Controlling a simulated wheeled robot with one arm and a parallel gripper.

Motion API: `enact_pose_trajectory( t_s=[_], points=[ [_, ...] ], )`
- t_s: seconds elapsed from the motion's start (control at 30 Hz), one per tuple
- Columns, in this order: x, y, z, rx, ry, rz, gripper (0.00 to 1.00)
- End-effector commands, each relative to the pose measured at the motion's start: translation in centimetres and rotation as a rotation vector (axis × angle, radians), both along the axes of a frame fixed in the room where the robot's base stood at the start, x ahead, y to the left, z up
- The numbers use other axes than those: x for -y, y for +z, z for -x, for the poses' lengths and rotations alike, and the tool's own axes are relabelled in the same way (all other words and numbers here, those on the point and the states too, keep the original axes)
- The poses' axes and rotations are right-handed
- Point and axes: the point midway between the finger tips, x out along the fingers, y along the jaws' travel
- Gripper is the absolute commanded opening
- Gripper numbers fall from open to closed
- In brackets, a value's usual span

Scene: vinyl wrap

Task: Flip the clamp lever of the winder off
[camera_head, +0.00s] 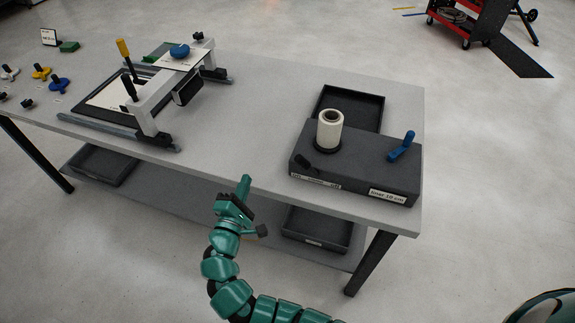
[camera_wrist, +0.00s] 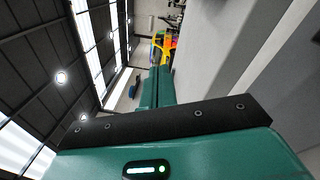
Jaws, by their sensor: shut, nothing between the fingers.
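The winder (camera_head: 350,175) is a dark grey box at the right end of the table, with labels on its front face. A cream roll (camera_head: 330,130) stands upright on its top left. A blue lever-like handle (camera_head: 402,146) rises tilted at its top right. A small black lever-like part (camera_head: 307,162) lies at its front left corner. I cannot tell for sure which one is the clamp lever. My gripper (camera_head: 246,181) is shut and empty at the table's front edge, left of the winder and apart from it. Its closed fingers (camera_wrist: 156,88) also show in the wrist view.
A frame device (camera_head: 148,118) with a yellow-handled tool stands on the left of the table (camera_head: 250,110). A black open tray (camera_head: 372,95) sits behind the winder. Several coloured knobs lie at the far left. The table's middle is clear. Bins stand on the lower shelf.

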Motion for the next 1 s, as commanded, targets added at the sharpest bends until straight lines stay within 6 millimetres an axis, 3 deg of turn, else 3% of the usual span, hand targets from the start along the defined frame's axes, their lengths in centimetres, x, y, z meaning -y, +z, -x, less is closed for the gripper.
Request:
enact_pose_trajectory(
  t_s=[0.1, 0.3, 0.77, 1.0],
  points=[
    [3.0, 0.1, 0.4, -0.01, -0.127, 0.022, 0.0],
    [5.5, -0.4, 0.9, -0.044, -0.232, 0.051, 0.0],
    [5.6, -0.3, 0.6, -0.05, -0.233, 0.067, 0.0],
    [7.1, 0.2, -2.2, -0.05, -0.238, 0.066, 0.0]
  ],
)
